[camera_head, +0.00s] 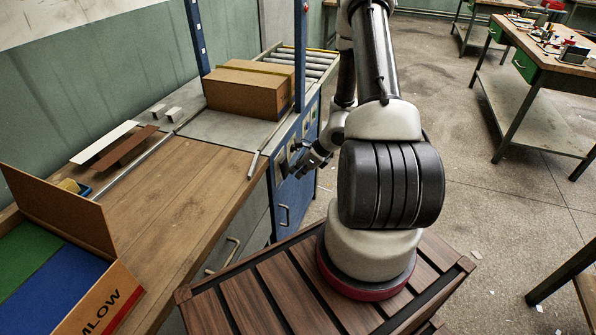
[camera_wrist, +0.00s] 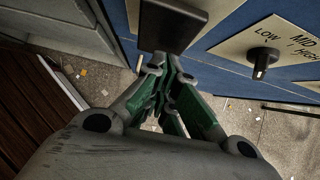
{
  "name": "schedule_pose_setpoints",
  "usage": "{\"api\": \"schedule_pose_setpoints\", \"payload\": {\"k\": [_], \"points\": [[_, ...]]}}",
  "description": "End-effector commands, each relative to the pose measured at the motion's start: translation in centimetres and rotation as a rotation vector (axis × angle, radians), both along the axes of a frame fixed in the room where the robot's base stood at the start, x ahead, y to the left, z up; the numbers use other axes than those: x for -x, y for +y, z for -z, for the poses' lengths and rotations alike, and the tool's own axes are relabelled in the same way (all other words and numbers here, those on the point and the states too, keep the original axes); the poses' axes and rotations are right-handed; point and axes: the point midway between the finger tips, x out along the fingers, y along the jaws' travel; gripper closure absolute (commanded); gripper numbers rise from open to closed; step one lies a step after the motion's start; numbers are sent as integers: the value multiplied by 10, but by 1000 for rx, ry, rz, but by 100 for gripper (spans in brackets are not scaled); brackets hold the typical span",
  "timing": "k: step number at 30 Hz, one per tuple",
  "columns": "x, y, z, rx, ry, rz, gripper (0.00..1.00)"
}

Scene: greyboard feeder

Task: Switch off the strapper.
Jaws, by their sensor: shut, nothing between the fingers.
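The strapper (camera_head: 289,135) is a blue cabinet with a grey top and blue posts, left of my arm in the head view. Its front panel carries several pale plates with controls. In the wrist view a dark block-like control (camera_wrist: 172,24) sits on a pale plate at the top. A black knob (camera_wrist: 263,61) on another plate, marked LOW, MID and a partly cut-off word, is to its right. My gripper (camera_head: 290,173) is at the panel, shut and empty. In the wrist view its green-padded fingers (camera_wrist: 170,68) reach the dark control's lower edge; I cannot tell whether they touch.
A cardboard box (camera_head: 247,90) with a yellow strap lies on the strapper top, before a roller conveyor (camera_head: 305,62). A wooden bench (camera_head: 180,195) with an open box (camera_head: 110,290) adjoins it. Workbenches (camera_head: 540,60) stand at right. Floor between is mostly clear.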

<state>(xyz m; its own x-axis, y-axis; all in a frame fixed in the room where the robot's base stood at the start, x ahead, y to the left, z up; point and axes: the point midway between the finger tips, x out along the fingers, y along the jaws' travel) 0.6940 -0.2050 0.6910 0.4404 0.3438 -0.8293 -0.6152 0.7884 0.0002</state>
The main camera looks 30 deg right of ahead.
Motion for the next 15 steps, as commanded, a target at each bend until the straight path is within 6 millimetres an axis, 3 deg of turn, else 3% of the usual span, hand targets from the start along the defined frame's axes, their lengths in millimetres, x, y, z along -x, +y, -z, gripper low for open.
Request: {"api": "schedule_pose_setpoints", "payload": {"k": [15], "points": [[-6, 5, 5, -60, -75, -2, 100]]}}
